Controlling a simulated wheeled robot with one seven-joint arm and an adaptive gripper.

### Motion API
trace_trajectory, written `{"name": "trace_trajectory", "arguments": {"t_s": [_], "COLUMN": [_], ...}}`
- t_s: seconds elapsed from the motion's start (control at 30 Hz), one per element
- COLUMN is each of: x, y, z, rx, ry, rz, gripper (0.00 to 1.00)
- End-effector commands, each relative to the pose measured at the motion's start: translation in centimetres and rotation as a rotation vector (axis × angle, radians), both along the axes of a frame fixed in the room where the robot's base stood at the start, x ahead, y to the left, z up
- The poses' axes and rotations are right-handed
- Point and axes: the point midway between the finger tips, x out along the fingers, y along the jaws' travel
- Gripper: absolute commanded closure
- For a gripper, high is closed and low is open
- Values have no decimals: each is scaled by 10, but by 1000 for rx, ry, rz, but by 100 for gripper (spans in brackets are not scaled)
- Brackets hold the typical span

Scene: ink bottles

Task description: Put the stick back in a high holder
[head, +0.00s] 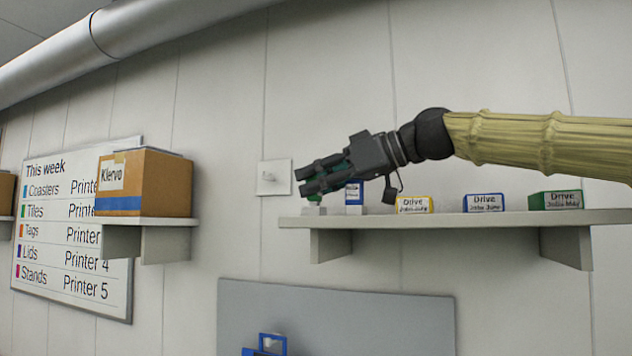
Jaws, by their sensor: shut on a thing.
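My gripper (304,182) is raised in front of the left end of the wall shelf, pointing left, with its fingers closed together. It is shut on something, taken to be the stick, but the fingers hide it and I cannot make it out. A small pale piece (314,209) shows just below the fingertips at the shelf's left end; I cannot tell what it is. On the shelf stand a yellow holder (414,204), a blue holder (483,203) and a green holder (556,200), each with a white label reading "Drive". A blue-and-white upright item (354,195) is partly hidden behind my gripper.
The wall shelf (450,218) has clear gaps between the holders. On the left, a cardboard box (145,182) sits on another shelf (150,222) before a whiteboard (75,270). A wall switch (274,177) is behind the gripper. A grey panel (340,315) and a blue object (266,345) are below.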

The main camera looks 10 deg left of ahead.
Motion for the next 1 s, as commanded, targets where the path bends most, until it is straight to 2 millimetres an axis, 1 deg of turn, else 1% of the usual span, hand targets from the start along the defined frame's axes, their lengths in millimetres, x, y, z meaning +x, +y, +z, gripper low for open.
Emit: {"name": "trace_trajectory", "arguments": {"t_s": [0.03,0.67,1.0], "x": [0,1,4], "y": [1,3,4], "z": [-6,-15,-23], "rx": [-6,-13,-17], "ry": [4,10,12], "rz": [2,5,6], "gripper": [97,97,97]}}
